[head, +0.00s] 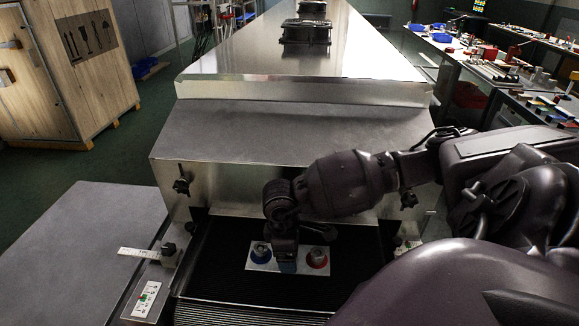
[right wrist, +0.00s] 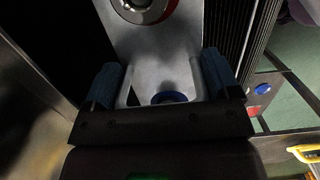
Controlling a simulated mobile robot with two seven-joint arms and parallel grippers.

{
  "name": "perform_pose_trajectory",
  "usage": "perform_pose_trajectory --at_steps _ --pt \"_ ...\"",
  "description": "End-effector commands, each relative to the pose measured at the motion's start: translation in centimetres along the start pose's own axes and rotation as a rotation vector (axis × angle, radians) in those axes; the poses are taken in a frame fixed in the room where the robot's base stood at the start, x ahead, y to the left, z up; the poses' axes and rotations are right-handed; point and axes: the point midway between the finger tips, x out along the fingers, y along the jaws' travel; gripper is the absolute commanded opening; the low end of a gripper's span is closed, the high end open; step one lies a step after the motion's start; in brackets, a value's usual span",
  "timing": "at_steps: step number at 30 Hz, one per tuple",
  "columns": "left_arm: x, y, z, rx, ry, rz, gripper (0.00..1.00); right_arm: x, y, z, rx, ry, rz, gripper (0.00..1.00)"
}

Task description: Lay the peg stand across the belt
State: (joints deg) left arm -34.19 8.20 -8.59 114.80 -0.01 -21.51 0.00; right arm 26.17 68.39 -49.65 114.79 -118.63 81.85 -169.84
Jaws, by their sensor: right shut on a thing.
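The peg stand (head: 303,264) is a flat white plate with a blue round piece near its left end and a red one near its right end. It lies crosswise over the dark belt (head: 220,272), at the dryer's mouth. My right gripper (head: 286,257) comes down on its middle and hides part of it. In the right wrist view, the fingers of my right gripper (right wrist: 162,85) are on either side of a pale grip part of the stand (right wrist: 160,50), with a blue ring below. Whether the stand touches the belt is unclear. My left gripper is not in view.
The steel dryer housing (head: 285,135) rises just behind the belt. A grey side table (head: 90,240) is at the left, with a small control plate (head: 146,298) by the belt's edge. A blue button (right wrist: 263,89) shows beside the belt in the right wrist view.

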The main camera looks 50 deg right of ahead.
Motion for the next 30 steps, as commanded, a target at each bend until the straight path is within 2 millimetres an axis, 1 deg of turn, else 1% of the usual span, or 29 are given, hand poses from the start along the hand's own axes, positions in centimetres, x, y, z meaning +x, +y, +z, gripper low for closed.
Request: perform_pose_trajectory --at_steps 6,8,16,21,22,24,25,30 --pt "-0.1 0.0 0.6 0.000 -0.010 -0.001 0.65 2.9 -0.1 -0.4 0.002 0.001 -0.003 0.39" --pt "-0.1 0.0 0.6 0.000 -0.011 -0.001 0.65 3.3 -0.1 -0.5 0.001 0.001 -0.003 0.39" --pt "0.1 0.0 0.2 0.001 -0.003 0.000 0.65 3.5 0.0 -0.5 0.000 0.002 0.000 0.39" --pt "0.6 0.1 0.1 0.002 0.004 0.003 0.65 3.9 0.0 -0.5 0.000 0.000 -0.001 0.39" --pt "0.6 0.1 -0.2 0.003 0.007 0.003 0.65 3.9 -0.1 -0.5 0.000 -0.001 -0.001 0.86" --pt "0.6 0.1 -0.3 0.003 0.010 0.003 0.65 3.8 -0.1 -0.5 0.000 0.000 -0.001 0.97" --pt "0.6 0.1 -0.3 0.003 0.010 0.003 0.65 3.8 -0.1 -0.5 0.000 0.000 -0.001 1.00" --pt "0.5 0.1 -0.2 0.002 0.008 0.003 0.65 3.8 -0.1 -0.5 0.000 0.000 -0.001 1.00"
